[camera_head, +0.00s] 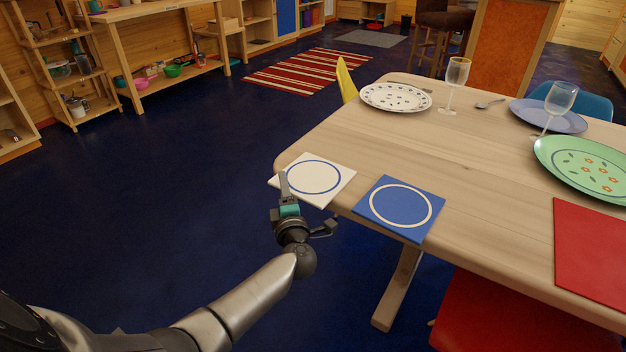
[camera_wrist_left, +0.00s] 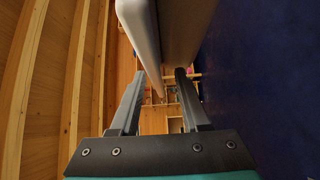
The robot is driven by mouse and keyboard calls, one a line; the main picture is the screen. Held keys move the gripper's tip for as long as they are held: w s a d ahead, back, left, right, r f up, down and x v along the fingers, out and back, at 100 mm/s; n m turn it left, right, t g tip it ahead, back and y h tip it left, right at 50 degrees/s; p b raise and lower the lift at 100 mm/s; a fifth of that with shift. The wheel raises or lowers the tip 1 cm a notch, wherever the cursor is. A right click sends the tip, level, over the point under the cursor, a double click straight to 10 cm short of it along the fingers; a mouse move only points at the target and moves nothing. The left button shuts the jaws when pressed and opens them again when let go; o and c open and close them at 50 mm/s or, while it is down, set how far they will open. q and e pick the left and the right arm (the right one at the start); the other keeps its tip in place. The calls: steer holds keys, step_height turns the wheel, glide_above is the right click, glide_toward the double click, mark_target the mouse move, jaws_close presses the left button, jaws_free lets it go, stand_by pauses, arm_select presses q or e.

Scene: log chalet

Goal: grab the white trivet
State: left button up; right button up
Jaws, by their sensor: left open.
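The white trivet (camera_head: 325,178) is a square tile with a blue ring. It lies at the near left corner of the wooden table, its left part overhanging the edge. My left gripper (camera_head: 284,184) is open at the trivet's left edge, one finger showing above the tile and hiding a little of it. In the left wrist view the open fingers (camera_wrist_left: 160,100) point along a pale slab edge (camera_wrist_left: 140,25) that looks like the trivet, running between them. I cannot tell whether they touch it. My right gripper is not in view.
A blue trivet (camera_head: 386,218) with a white ring lies just right of the white one. The table (camera_head: 480,190) also holds a spotted plate (camera_head: 396,97), glasses, a green plate (camera_head: 585,168) and a red mat (camera_head: 597,250). The floor left of the table is clear.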

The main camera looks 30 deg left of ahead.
arm_select(q)
steer(key=shift+c, duration=0.3)
jaws_close()
stand_by(1.1)
steer(key=shift+r, duration=0.1)
